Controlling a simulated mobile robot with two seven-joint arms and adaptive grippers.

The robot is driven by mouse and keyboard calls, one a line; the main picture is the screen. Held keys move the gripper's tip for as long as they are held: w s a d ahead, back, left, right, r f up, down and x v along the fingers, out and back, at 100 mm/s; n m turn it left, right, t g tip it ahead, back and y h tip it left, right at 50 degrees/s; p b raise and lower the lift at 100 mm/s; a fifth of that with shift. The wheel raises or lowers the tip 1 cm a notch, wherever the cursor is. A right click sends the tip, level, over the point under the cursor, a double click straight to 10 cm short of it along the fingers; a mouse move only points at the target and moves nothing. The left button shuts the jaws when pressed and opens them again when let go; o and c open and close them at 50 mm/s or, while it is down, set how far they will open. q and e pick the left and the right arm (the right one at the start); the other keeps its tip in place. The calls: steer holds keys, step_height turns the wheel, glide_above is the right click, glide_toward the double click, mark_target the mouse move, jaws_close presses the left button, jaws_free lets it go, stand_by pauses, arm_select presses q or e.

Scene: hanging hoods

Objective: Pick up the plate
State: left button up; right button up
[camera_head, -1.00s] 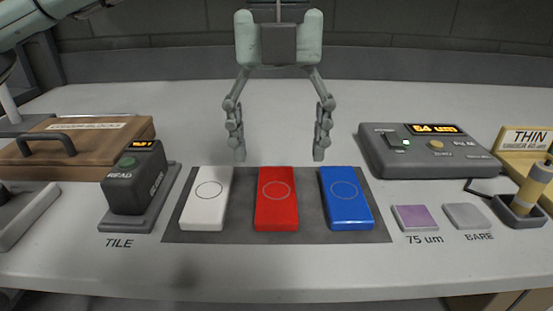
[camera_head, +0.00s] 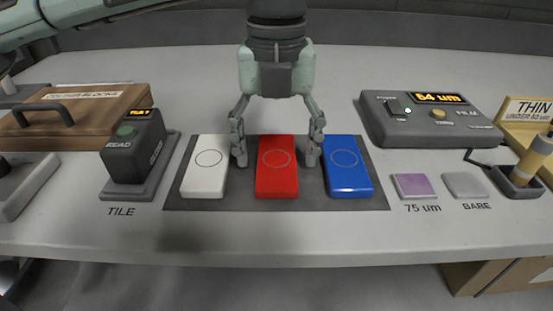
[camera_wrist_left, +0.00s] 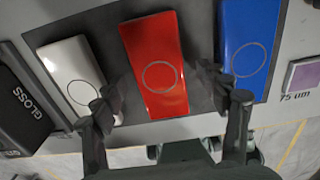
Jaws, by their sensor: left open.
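No thing is labelled as the plate. Three flat blocks, each with a circle on top, lie on a dark mat (camera_head: 285,203): white (camera_head: 205,184), red (camera_head: 277,183) and blue (camera_head: 348,183). My left gripper (camera_head: 276,158) is open above the mat, with one finger on each side of the red block's far half. In the left wrist view the red block (camera_wrist_left: 157,88) shows between the fingers, and I see no clear contact. A purple square (camera_head: 413,186) marked 75 um and a grey square (camera_head: 465,185) marked BARE lie to the right. My right gripper is not in view.
A black reader (camera_head: 135,150) and a brown case (camera_head: 75,110) stand left. The bench's front strip is clear.

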arm_select(q)
steer(key=c, duration=1.4)
steer(key=shift+r, duration=0.1)
